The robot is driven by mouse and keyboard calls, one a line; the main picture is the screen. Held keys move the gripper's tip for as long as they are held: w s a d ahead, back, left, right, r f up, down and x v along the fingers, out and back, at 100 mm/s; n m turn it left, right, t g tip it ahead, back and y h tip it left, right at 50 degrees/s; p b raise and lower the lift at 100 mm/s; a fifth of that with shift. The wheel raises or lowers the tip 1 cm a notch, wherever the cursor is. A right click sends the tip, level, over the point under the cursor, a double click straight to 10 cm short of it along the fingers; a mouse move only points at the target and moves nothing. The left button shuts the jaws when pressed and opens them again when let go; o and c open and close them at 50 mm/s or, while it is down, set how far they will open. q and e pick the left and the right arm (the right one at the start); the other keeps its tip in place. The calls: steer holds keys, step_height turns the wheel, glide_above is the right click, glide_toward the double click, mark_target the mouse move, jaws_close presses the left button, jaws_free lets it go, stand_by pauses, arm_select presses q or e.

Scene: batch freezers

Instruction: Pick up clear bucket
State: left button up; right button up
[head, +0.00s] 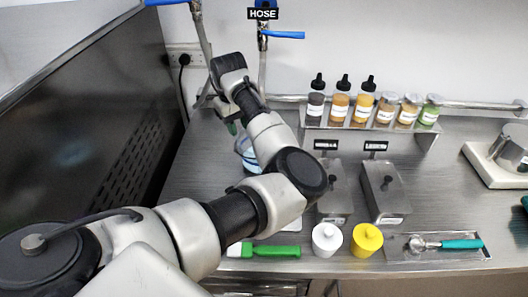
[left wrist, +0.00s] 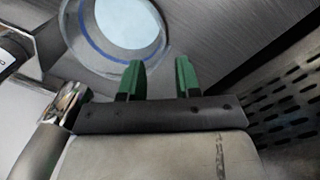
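The clear bucket (head: 244,152) stands on the steel counter at the back left in the head view, mostly hidden behind my left arm. In the left wrist view the bucket (left wrist: 92,42) shows at the top as a see-through round shape with a blue ring and a pale round middle. My left gripper (left wrist: 158,80) has its two green fingers apart with nothing between them. The left finger overlaps the bucket's edge in the picture; I cannot tell whether it touches. In the head view the left gripper (head: 232,126) is partly hidden by its wrist. My right gripper is not in view.
A perforated dark metal panel (head: 125,130) rises left of the arm. Bottles and jars stand in a rack (head: 372,132) at the back. Two lidded metal containers (head: 384,190), a green-handled brush (head: 270,251), white and yellow tubs (head: 366,240) and a scoop (head: 450,244) occupy the front.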

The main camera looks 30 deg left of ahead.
mark_target(242, 146)
arm_select(q)
steer(key=f, duration=0.2)
steer(key=f+p, duration=0.1)
steer(key=f, duration=0.3)
steer(key=shift+w+d+f, duration=0.1)
steer(key=shift+w+f, duration=0.1)
steer(key=shift+w, duration=0.15)
step_height(242, 146, down, 2)
steer(key=shift+f+p, duration=0.1)
steer(key=shift+p, duration=0.35)
steer(key=shift+w+f, duration=0.1)
steer(key=shift+f, duration=0.15)
steer(key=shift+c, duration=0.6)
jaws_close()
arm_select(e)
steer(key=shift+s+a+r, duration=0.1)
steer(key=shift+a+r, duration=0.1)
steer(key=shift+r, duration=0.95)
arm_select(q)
steer(key=shift+r, duration=0.1)
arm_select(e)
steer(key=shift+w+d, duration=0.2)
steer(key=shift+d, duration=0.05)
